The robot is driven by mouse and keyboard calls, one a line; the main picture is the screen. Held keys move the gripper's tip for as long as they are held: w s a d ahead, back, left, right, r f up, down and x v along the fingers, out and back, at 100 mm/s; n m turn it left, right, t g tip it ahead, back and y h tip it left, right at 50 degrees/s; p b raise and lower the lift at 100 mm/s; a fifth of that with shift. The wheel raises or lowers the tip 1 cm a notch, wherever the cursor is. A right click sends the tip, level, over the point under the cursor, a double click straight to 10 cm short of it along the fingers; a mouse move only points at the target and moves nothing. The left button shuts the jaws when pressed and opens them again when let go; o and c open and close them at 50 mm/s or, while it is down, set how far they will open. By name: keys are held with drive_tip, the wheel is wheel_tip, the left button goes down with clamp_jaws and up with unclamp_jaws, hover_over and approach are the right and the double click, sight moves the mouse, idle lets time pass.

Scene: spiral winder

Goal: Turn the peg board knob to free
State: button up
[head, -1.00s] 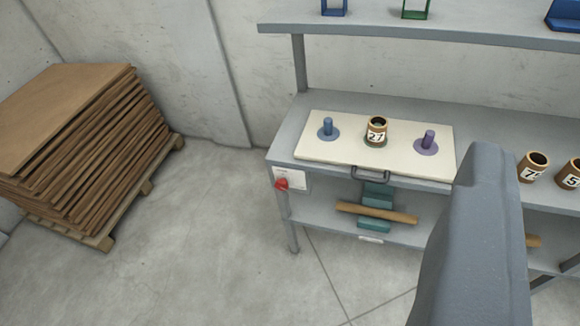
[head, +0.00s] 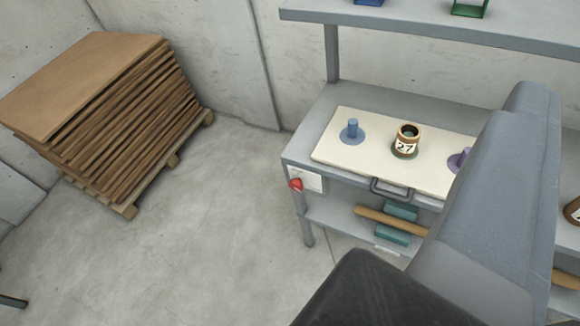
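The peg board (head: 335,150) is a cream panel on the grey bench, with a blue peg (head: 352,130), a brown spool marked 27 (head: 406,142) in the middle, and a purple peg (head: 459,160) partly hidden by my arm. A red knob (head: 296,184) sits on a white plate (head: 314,181) at the bench's front left corner. Its setting is too small to read. My grey arm covers the right side of the view. My gripper's fingers cannot be made out, so its opening is not visible.
A stack of brown boards (head: 110,110) on a pallet stands at the left. A handle (head: 390,189) juts from the bench front. A wooden bar on teal blocks (head: 401,210) lies on the lower shelf. An upper shelf (head: 430,28) overhangs the back. The floor left of the bench is clear.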

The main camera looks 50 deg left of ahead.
drive_tip(key=w+a+f+n+y, duration=0.1)
drive_tip(key=w+a+f+y, duration=0.1)
drive_tip(key=w+a+f, duration=0.7)
drive_tip(key=w+a+f+y+b, duration=0.1)
drive_tip(key=w+a+f, duration=0.6)
drive_tip(key=a+f, duration=0.4)
drive_tip(key=w+a+f+y+b, duration=0.1)
drive_tip(key=w+a+f, duration=0.6)
drive_tip(key=f, duration=0.6)
drive_tip(key=n+t+b, duration=0.2)
drive_tip(key=n+b, duration=0.1)
drive_tip(key=b, duration=0.2)
approach(294, 187)
drive_tip(key=x, duration=0.9)
drive_tip(key=shift+w+a+f, duration=0.1)
drive_tip(key=shift+w, duration=0.2)
drive_tip(key=shift+c, duration=0.2)
